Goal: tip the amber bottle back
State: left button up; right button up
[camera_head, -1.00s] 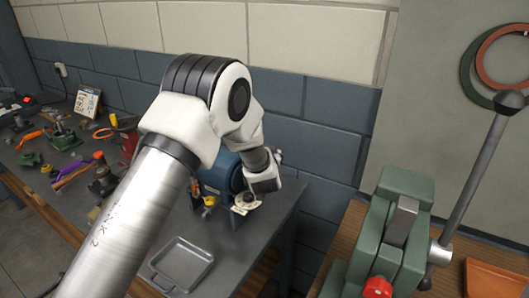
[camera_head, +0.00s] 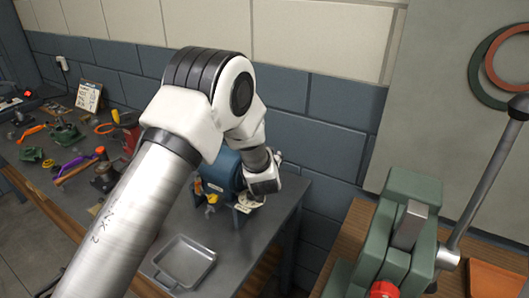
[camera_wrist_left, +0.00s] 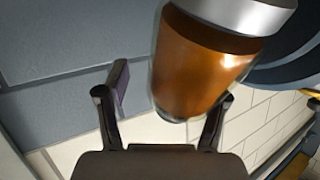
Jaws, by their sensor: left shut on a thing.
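The amber bottle (camera_wrist_left: 200,62) shows large in the left wrist view, with a silver-grey band at its upper end. It looks tilted in that view, and the picture's top edge cuts it off. My left gripper (camera_wrist_left: 165,98) is shut on it, with the bottle between its fingers, close to the right one. In the head view, my left arm reaches over the grey bench and its far end is beside a blue rounded machine (camera_head: 221,172). The fingers and the bottle cannot be made out there. My right gripper is in neither view.
A shallow metal tray (camera_head: 184,263) lies on the bench's near part. Tools and small parts crowd the bench's left side, including orange pliers (camera_head: 32,131). A green press (camera_head: 408,200) with a long lever stands on a wooden bench at right. The wall is close behind.

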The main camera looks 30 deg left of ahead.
pick_arm(q)
jog(key=s+d+r+p, duration=0.3)
jog(key=s+r, duration=0.2)
jog(key=shift+d, duration=0.2)
dwell(0.4)
jog(key=shift+d, duration=0.1)
jog(key=v, duration=0.7)
jog(key=shift+s, duration=0.2)
jog(key=shift+d, duration=0.15)
